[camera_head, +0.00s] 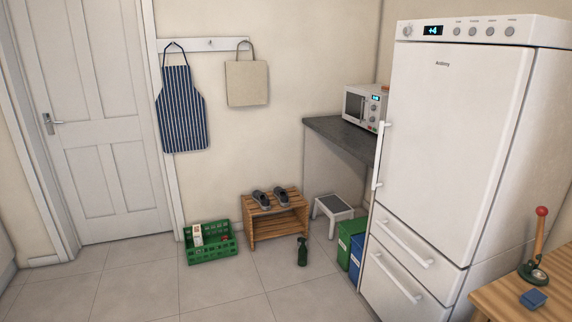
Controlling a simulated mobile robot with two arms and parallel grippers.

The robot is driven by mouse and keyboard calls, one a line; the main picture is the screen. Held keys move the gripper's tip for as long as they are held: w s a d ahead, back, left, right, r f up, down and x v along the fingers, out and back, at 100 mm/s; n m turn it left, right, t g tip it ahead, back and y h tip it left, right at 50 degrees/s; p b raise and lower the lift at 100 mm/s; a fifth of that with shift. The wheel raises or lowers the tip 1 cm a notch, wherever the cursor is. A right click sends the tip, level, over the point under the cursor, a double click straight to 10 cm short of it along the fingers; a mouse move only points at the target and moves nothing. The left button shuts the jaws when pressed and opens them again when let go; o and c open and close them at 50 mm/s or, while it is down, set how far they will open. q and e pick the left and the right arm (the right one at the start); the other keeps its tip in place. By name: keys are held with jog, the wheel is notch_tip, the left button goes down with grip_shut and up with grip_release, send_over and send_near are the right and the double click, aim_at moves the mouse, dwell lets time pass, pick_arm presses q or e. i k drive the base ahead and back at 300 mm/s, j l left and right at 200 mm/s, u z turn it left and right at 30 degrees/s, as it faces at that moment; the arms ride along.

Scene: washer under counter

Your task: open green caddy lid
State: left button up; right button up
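A green caddy (345,250) stands on the floor to the left of the white fridge-freezer, below the dark counter. Its lighter green top (352,226) looks shut, but it is small and I cannot make out the lid's edge or a handle. A blue bin (357,257) stands right beside it, partly hidden by the fridge. Neither of my grippers shows in this view.
The fridge-freezer (445,150) fills the right side. A white step stool (334,209), a dark green spray bottle (302,251), a wooden shoe rack (279,228) and a green crate (207,254) stand nearby. A wooden table (502,300) is at lower right. The front floor is clear.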

aim_at(353, 226)
jog(key=i+z, duration=0.15)
jog(key=i, duration=0.3)
jog(key=i+j+z, duration=0.15)
jog(key=i, duration=0.3)
jog(key=i+j+z, duration=0.15)
jog(key=i, duration=0.3)
jog(key=i+j+z, duration=0.1)
jog(key=i, duration=0.3)
jog(key=j, duration=0.05)
